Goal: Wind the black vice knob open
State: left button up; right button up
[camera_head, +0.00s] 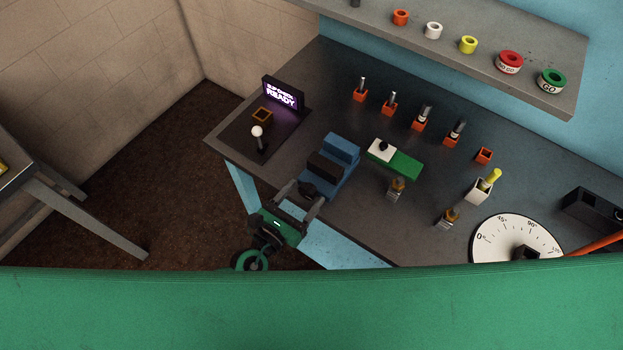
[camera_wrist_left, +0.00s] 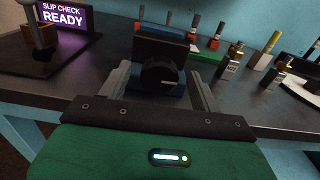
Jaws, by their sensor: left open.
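The blue vice (camera_head: 341,149) with its dark jaw block (camera_head: 325,165) sits at the front edge of the grey bench. In the left wrist view its round black knob (camera_wrist_left: 159,76) faces me, with a pale mark pointing right. My left gripper (camera_head: 302,199) is open in front of the vice. In the wrist view its two grey fingers stand on either side of the knob, with a visible gap at each side. I cannot tell whether the fingertips reach as far as the knob. My right gripper is not in view.
A lit sign (camera_head: 284,93) and a white-knobbed lever (camera_head: 258,137) stand left of the vice. A green-and-white block (camera_head: 395,158) lies to its right. Several fittings in orange holders stand behind. A round dial (camera_head: 508,240) is at the right. A shelf (camera_head: 480,62) overhangs the back.

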aim_at(304, 194)
pick_arm(q)
jog(key=x, duration=0.3)
jog(key=shift+w+d+p, duration=0.35)
jog(key=shift+w, duration=0.1)
jog(key=c, duration=1)
jog(key=shift+o, duration=0.2)
jog(key=shift+f+n+b, duration=0.25)
jog(key=shift+n+b, duration=0.45)
jog(key=shift+b, duration=0.05)
jog(key=shift+n+b, duration=0.5)
jog(key=shift+n, duration=0.4)
jog(key=shift+a+r+n, duration=0.1)
jog(key=shift+r+n, duration=0.1)
jog(key=shift+n, duration=0.3)
